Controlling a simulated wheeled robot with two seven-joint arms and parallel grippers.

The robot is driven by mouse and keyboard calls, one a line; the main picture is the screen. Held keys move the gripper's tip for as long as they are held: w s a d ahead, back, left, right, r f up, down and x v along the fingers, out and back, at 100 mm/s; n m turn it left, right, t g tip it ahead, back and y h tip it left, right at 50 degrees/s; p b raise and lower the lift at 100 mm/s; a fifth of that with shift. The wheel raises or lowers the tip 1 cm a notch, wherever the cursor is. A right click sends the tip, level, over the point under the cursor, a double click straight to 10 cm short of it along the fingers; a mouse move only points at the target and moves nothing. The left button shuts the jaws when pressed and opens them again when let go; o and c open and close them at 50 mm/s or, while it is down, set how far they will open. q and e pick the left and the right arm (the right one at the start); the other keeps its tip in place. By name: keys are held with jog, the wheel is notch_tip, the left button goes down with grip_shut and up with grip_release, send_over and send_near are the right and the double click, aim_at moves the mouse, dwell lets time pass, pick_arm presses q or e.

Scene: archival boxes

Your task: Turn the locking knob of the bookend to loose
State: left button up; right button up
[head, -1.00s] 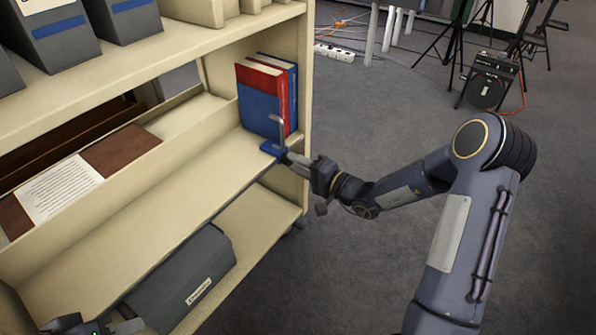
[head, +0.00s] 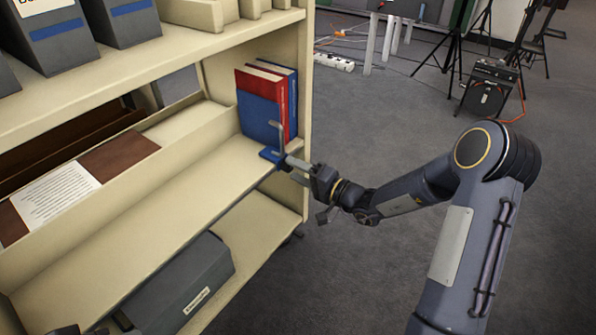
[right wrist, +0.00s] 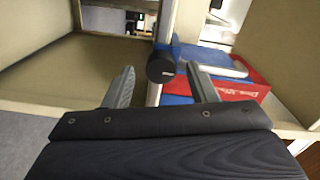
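The bookend has a blue base (head: 271,155) and a thin metal upright (head: 281,133). It stands on the middle shelf against the red and blue books (head: 262,110). In the right wrist view its dark round knob (right wrist: 160,68) sits in the gap between my right gripper's (right wrist: 161,80) two fingers, with space showing on both sides. My right gripper is open and also shows in the head view (head: 293,163), close in front of the bookend. The knob's setting cannot be read. My left gripper (head: 95,330) is mostly cut off at the bottom left edge.
The cream shelf unit's middle shelf (head: 150,215) is bare left of the bookend. A grey archival box (head: 185,285) lies on the lower shelf. A shelf post (head: 306,80) stands right of the books. Grey boxes (head: 60,40) stand on the top shelf.

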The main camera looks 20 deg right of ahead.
jog(key=shift+d, duration=0.1)
jog(key=shift+s+d+r, duration=0.1)
jog(key=shift+s+d, duration=0.1)
jog(key=shift+s, duration=0.15)
jog(key=p+v, duration=0.2)
jog(key=v, duration=0.5)
